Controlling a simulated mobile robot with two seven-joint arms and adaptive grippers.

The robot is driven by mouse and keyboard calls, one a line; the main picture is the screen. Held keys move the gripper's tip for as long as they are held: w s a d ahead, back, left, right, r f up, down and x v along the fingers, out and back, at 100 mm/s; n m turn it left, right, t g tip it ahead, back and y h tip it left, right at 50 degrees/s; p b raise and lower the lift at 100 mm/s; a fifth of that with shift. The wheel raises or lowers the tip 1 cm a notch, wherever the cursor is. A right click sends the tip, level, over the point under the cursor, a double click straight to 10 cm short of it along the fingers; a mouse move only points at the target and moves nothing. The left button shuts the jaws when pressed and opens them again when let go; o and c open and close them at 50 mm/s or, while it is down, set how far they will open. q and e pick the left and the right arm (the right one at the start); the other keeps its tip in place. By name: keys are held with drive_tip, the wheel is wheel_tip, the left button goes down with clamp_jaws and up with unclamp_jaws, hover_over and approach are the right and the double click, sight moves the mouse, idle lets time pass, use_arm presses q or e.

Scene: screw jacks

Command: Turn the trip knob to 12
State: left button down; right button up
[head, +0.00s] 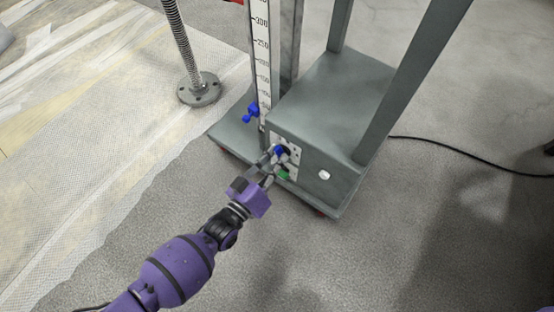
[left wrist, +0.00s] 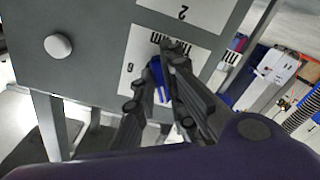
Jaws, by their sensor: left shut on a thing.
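A blue knob (head: 280,151) sits on a white dial plate on the front of the grey machine housing. In the left wrist view the blue knob (left wrist: 157,72) shows between the fingers, over a plate (left wrist: 138,45) with a 6 and the letters mm. My left gripper (head: 273,160) is shut on the blue knob; it also shows in the left wrist view (left wrist: 155,66). The fingers hide part of the dial, so the knob's setting cannot be read. A green knob (head: 284,174) sits just below the blue one. My right gripper is not in view.
A white button (head: 324,174) is right of the dials. A blue clamp (head: 250,113) sits by the upright scale (head: 261,45). A threaded rod on a round flange (head: 199,89) stands at left. A black cable (head: 470,152) lies on the floor at right.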

use_arm(q)
drive_tip(key=shift+s, duration=0.1)
drive_tip(key=c, duration=1.9)
unclamp_jaws()
drive_tip(key=shift+o, duration=0.5)
drive_tip(key=v, duration=1.2)
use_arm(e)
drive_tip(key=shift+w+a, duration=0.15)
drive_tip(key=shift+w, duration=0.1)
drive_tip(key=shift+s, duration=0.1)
